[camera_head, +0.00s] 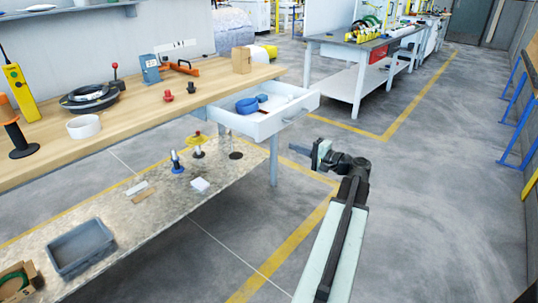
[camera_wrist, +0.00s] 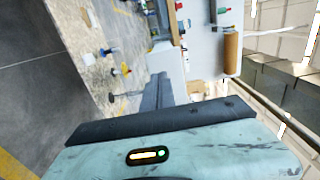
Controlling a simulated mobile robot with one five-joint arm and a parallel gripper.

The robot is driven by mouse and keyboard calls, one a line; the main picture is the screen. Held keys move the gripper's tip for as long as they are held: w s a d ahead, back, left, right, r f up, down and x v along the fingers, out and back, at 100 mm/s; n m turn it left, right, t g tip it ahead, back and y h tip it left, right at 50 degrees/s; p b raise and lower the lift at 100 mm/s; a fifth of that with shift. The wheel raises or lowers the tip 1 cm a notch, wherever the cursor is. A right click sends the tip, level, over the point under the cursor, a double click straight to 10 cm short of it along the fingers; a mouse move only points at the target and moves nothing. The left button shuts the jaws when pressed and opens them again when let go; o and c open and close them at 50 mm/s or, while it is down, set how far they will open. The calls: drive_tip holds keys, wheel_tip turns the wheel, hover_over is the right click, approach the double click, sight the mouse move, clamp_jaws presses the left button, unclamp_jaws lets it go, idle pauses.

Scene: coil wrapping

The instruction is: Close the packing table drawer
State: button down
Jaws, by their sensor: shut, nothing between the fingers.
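The packing table drawer (camera_head: 262,125) is white and stands pulled out from under the wooden tabletop (camera_head: 130,105) in the head view. How far the fingertips are from the drawer front I cannot tell.
A table leg (camera_head: 274,162) stands below the drawer. A speckled lower shelf (camera_head: 130,205) holds spools and a grey bin (camera_head: 81,248). A coil (camera_head: 89,97) and tools sit on the tabletop. Another workbench (camera_head: 350,55) stands behind.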

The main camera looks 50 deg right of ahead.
drive_tip(key=s+d, duration=0.1)
approach(263, 131)
drive_tip(key=w, duration=0.7)
drive_tip(key=shift+f, duration=0.1)
drive_tip(key=shift+s+h, duration=0.1)
drive_tip(key=shift+h, duration=0.3)
